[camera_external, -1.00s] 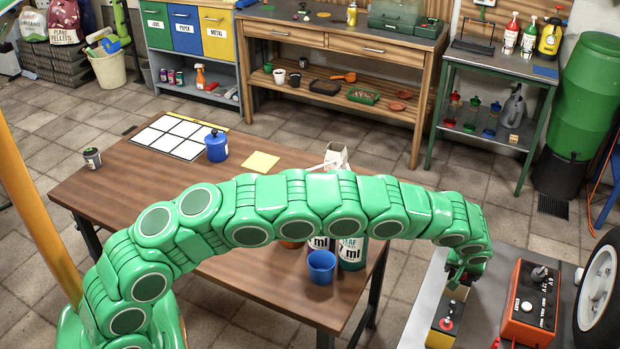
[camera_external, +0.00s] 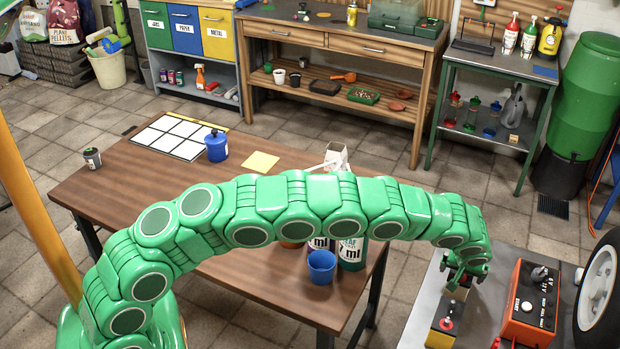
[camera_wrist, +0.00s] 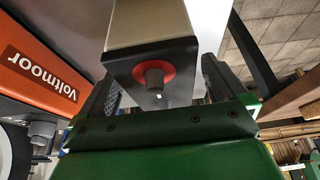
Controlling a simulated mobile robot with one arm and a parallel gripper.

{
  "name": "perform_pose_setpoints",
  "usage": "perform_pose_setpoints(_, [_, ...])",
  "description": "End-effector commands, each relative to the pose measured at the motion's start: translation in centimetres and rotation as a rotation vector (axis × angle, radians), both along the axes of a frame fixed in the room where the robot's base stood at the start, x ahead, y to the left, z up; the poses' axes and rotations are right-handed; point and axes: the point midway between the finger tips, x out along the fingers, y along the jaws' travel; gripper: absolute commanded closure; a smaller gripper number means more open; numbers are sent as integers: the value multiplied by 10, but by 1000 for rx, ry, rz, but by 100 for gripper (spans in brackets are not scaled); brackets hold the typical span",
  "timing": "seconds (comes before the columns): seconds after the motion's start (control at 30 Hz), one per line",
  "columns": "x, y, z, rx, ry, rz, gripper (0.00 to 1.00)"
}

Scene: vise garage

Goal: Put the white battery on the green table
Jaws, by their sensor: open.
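A boxy battery (camera_wrist: 148,24) with a pale body, dark end cap and red-ringed terminal fills the upper middle of the wrist view. In the external view, what looks like the same battery (camera_external: 446,325) stands on the grey bench at lower right, its red terminal showing. My gripper (camera_external: 460,283) is at its far end, pointing down. In the wrist view the dark fingers of my open gripper (camera_wrist: 158,92) lie on either side of the battery; contact cannot be told. A grey-topped table with green legs (camera_external: 489,60) stands at the back right.
An orange Voltmoor unit (camera_external: 530,303) stands right of the battery, close beside my gripper in the wrist view (camera_wrist: 38,60). A wheel (camera_external: 600,285) is farther right. Bottles and a blue cup (camera_external: 321,267) are on the brown table (camera_external: 120,190) under my arm. Bottles occupy part of the green-legged table.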

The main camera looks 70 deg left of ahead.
Motion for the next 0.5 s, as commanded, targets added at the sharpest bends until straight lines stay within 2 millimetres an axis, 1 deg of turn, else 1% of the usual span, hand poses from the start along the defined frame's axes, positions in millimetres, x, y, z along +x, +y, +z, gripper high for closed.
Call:
perform_pose_setpoints(0.17, [-2, -3, 9, 1, 0, -1, 1])
perform_pose_setpoints(0.5, [-12, -12, 43, 1, 0, 0, 1])
